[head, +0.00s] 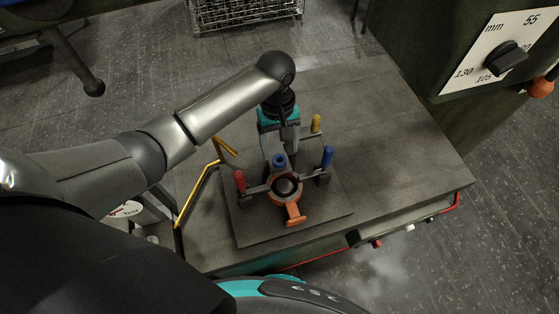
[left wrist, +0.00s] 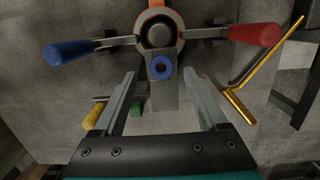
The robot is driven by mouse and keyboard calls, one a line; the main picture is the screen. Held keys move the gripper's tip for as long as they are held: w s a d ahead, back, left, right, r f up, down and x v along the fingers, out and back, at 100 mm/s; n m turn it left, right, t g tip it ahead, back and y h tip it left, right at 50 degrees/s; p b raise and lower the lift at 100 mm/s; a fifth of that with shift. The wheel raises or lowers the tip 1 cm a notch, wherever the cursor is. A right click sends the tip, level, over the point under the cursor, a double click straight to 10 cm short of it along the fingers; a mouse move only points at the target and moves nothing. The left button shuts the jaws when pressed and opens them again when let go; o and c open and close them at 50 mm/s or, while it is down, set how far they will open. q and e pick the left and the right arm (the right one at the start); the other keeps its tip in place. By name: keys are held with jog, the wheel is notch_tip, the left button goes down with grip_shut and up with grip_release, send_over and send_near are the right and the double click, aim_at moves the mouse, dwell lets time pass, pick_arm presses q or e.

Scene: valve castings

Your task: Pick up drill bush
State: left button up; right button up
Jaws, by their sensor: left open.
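The drill bush appears to be the small blue ring (head: 280,160) with a hole in its top. In the left wrist view the blue ring (left wrist: 161,68) sits on a grey block, close beside the round bore of an orange casting (head: 292,212). My left gripper (head: 279,148) points down over the fixture. In the left wrist view its two fingers (left wrist: 159,75) are spread apart, and the blue ring shows between and just beyond their tips. Nothing is held. The exact height of the fingertips over the ring is hard to tell. My right gripper is not in view.
Clamps with a red handle (head: 240,181), a blue handle (head: 327,157) and a yellow handle (head: 316,123) surround the casting. A bent yellow bar (head: 197,192) stands at the left. The table (head: 400,130) is bare on the right. A dark cabinet with a dial (head: 506,58) stands beyond.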

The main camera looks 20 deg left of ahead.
aim_at(279, 156)
pick_arm(q)
notch_tip(279, 156, down, 4)
jog(key=shift+s+f+b, duration=0.1)
jog(key=shift+b, duration=0.3)
jog(key=shift+a, duration=0.1)
jog(key=shift+c, duration=0.3)
grip_shut()
